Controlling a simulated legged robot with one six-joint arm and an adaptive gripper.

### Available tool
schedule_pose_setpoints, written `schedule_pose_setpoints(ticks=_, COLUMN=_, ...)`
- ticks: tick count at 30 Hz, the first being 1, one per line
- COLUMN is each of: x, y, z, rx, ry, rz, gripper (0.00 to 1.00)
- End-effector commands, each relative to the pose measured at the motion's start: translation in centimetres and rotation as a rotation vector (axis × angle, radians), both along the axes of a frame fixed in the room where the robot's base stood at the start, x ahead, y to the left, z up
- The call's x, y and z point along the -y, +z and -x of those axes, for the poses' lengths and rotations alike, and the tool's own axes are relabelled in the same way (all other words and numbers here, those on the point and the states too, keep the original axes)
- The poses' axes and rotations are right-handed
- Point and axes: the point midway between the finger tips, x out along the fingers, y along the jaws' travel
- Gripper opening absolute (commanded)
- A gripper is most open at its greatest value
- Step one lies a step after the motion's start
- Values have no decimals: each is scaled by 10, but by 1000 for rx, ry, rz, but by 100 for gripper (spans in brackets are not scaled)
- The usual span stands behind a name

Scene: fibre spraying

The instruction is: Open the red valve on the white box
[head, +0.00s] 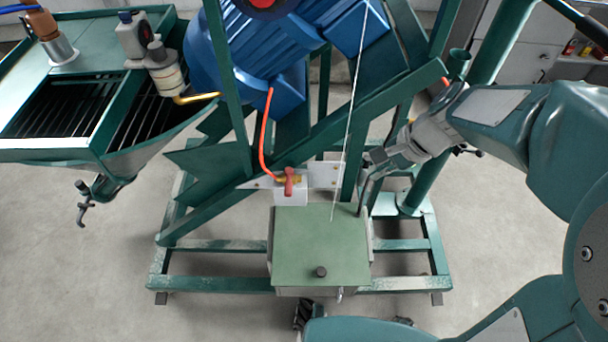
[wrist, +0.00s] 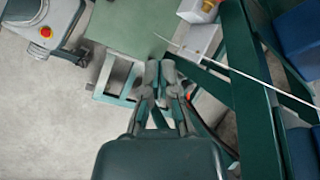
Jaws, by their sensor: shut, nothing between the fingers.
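The red valve (head: 289,182) is a small red handle on a brass fitting, with an orange hose leading to it. It sits at the white box (head: 287,197), behind the green-lidded box. In the wrist view the white box (wrist: 193,10) is at the top edge, with a bit of the red valve (wrist: 208,5) cut off by the frame. My gripper (head: 368,172) is to the right of the valve, apart from it. In the wrist view my gripper (wrist: 160,67) has its fingers together, with nothing held, near the green lid's edge.
The green-lidded box (head: 315,245) stands in front of the valve. Green frame beams (head: 380,110) and a blue motor (head: 250,45) rise behind. A thin white cord (head: 349,110) runs down to the lid. A green hopper (head: 100,150) is at left. Bare floor lies left and right.

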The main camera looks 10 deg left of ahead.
Motion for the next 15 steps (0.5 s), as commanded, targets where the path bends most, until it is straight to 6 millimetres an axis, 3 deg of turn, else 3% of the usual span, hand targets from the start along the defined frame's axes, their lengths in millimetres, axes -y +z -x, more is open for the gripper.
schedule_pose_setpoints(ticks=15, x=-43, y=-87, z=-56, rx=-417, ry=-374, rz=-209, gripper=0)
